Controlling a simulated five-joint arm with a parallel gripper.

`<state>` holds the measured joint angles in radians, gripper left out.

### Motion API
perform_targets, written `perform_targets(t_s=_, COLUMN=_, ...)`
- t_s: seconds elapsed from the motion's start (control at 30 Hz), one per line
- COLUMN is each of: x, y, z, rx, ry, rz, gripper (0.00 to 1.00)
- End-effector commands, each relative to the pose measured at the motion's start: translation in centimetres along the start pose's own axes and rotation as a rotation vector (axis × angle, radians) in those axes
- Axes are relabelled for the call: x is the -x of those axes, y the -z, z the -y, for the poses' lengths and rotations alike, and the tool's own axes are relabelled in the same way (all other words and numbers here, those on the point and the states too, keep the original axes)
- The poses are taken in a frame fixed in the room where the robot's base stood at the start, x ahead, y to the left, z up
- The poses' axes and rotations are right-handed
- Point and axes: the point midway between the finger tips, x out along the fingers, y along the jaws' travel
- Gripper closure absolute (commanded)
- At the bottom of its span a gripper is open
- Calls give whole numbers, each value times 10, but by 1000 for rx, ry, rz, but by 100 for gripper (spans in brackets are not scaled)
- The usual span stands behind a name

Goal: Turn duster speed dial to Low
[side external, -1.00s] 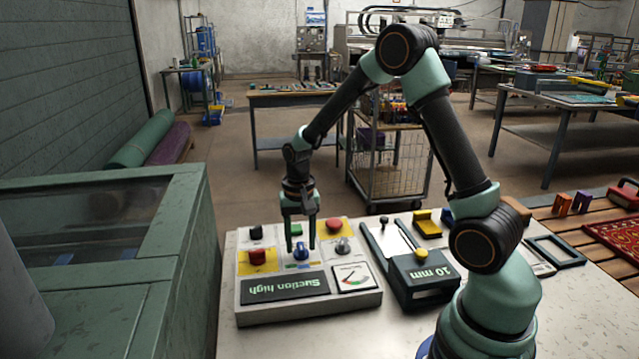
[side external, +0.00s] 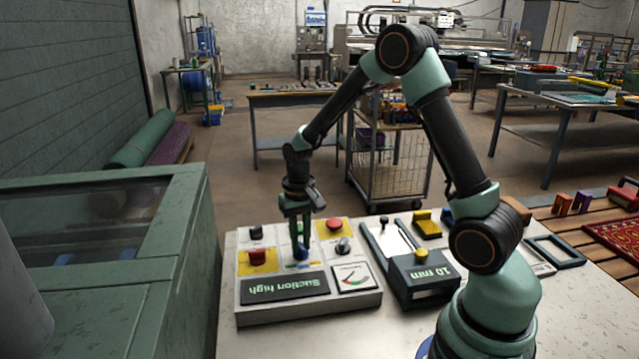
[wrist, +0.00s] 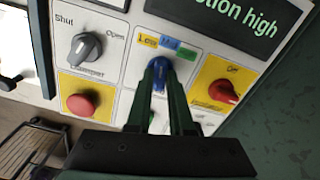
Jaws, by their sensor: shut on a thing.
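The blue dial (side external: 301,253) sits on the grey control panel (side external: 365,305), and it also shows in the wrist view (wrist: 159,76). Above it in the wrist view is a strip of yellow, blue and green labels (wrist: 167,45); the yellow one reads Low. My gripper (side external: 300,244) points down and is shut on the blue dial, a finger on each side. Its fingers hide part of the dial, and I cannot tell exactly which label its pointer faces.
A red knob (wrist: 222,91) on yellow, a grey Shut/Open knob (wrist: 87,46) and a red button (wrist: 80,104) surround the dial closely. The display (side external: 285,287) reads "Suction high". A dark box marked 10 mm (side external: 428,276) stands right of the panel.

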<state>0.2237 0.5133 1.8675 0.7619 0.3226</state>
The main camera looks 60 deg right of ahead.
Motion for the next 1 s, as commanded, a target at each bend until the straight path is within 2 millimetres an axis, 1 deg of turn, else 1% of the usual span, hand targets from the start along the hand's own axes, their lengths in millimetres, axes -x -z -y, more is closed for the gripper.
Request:
perform_targets(t_s=0.3, x=1, y=1, z=0, rx=250, ry=1, rz=-3, gripper=100)
perform_targets(t_s=0.5, x=1, y=1, z=0, rx=371, ry=0, rz=-3, gripper=100)
perform_targets(t_s=0.73, x=1, y=1, z=0, rx=450, ry=0, rz=-4, gripper=100)
perform_targets(t_s=1.0, x=2, y=2, z=0, rx=476, ry=0, rz=-5, gripper=100)
